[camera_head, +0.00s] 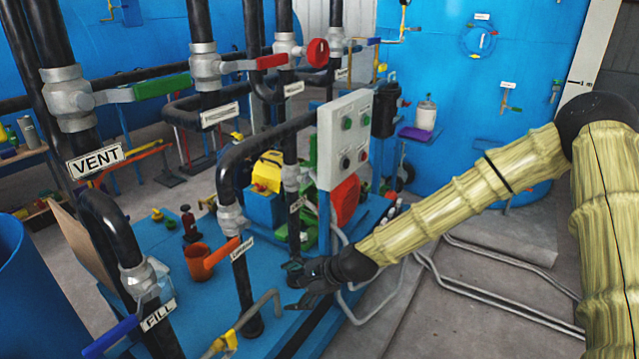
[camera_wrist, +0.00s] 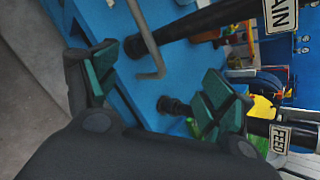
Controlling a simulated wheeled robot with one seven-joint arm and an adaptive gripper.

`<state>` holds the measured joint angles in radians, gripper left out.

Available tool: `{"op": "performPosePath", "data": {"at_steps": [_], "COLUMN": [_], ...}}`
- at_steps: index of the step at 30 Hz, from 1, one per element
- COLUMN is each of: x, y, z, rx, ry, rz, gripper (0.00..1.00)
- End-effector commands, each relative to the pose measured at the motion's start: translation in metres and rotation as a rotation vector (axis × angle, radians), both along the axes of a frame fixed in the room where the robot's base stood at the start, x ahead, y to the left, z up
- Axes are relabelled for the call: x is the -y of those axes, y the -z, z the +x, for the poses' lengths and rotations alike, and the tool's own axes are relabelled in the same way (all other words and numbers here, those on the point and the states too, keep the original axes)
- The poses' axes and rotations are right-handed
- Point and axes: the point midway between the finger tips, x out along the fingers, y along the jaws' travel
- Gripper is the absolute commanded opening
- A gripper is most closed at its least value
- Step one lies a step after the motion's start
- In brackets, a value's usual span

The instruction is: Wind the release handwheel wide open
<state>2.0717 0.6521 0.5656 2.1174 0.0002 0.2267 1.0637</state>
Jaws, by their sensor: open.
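A small red handwheel (camera_head: 318,52) sits on a valve at the top of a black pipe in the head view. The label below it is too small to read, so I cannot tell whether it is the release handwheel. It does not show in the wrist view. My gripper (camera_head: 300,284) is low and in front of the blue skid, well below the red wheel. In the wrist view my gripper (camera_wrist: 158,92) has its green-padded fingers wide apart, with nothing between them but the blue skid behind.
Black pipes carry lever valves with green (camera_head: 161,86), red (camera_head: 272,62), orange (camera_head: 221,251) and blue (camera_head: 110,338) handles. A grey button panel (camera_head: 344,140) stands behind my gripper. A bent grey rod (camera_wrist: 146,38) rises near my fingers. Floor at right is clear except for pipes.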

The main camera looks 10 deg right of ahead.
Motion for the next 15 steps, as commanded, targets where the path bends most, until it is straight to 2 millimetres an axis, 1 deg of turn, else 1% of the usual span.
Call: {"op": "performPosePath", "data": {"at_steps": [1, 5, 6, 8, 9, 11, 12, 14, 15], "x": [0.004, 0.014, 0.019, 0.027, 0.033, 0.044, 0.051, 0.064, 0.074], "y": [-0.031, -0.102, -0.125, -0.160, -0.184, -0.221, -0.245, -0.283, -0.309], "z": [0.018, 0.056, 0.067, 0.081, 0.090, 0.102, 0.109, 0.119, 0.123], "rx": [0.006, -0.003, -0.006, -0.009, -0.013, -0.017, -0.021, -0.025, -0.029], "ry": [0.041, 0.138, 0.165, 0.203, 0.227, 0.262, 0.280, 0.311, 0.326], "rz": [0.052, 0.191, 0.235, 0.301, 0.346, 0.414, 0.459, 0.528, 0.574], "gripper": [0.82, 0.82, 0.82, 0.82, 0.82, 0.82, 0.82, 0.82, 0.82]}}
